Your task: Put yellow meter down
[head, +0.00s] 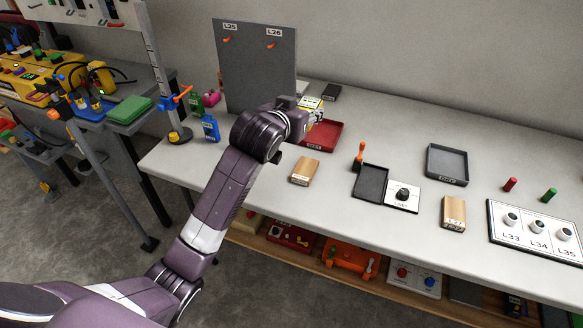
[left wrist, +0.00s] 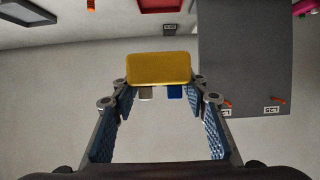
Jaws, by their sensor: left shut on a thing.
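My left gripper (head: 304,115) reaches over the table beside the grey panel. In the left wrist view my left gripper (left wrist: 158,86) is shut on the yellow meter (left wrist: 158,68), a rounded yellow block held between the fingertips, with a white and a blue piece under its edge. In the head view only a small part of the yellow meter (head: 311,102) shows past the gripper, above the back of the red tray (head: 328,137). Whether it touches anything cannot be told. My right gripper is in neither view.
The upright grey panel (head: 256,70) with orange hooks stands just left of the gripper.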

